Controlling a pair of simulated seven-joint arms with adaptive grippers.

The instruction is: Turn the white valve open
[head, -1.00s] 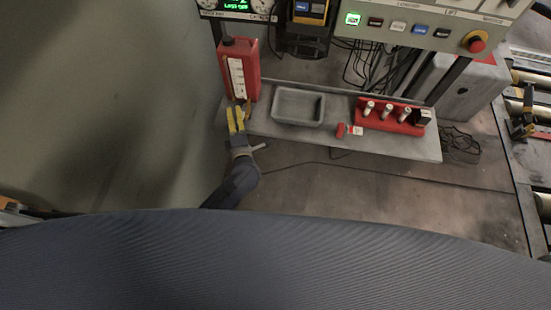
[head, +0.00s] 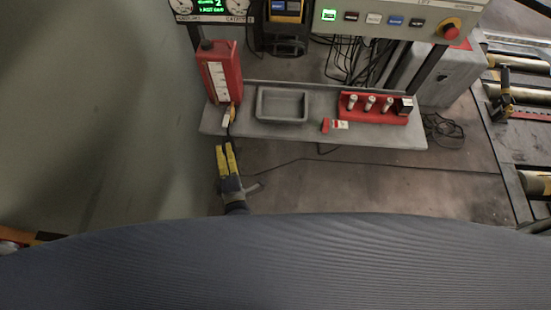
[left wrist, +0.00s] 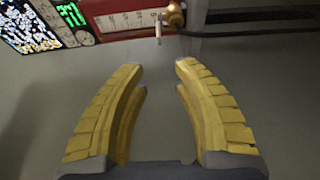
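A red box-shaped tank (head: 221,73) with a white scale stands on the left end of the grey shelf. A brass fitting (left wrist: 174,15) at its base carries a small white valve lever (left wrist: 158,28); in the head view the lever (head: 227,119) hangs down at the shelf's front edge. My left gripper (head: 225,145), with yellow fingers, is just below and in front of the lever, apart from it. In the left wrist view its fingers (left wrist: 158,66) are spread with nothing between them, and the lever is ahead beyond the gap. My right gripper is not in view.
The grey shelf (head: 330,136) holds an empty grey tray (head: 283,105) and a red rack (head: 378,108) with several white-topped cylinders. A control panel (head: 400,20) is above. A dark hose (left wrist: 245,30) runs from the fitting. Floor right of my left gripper is mostly clear.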

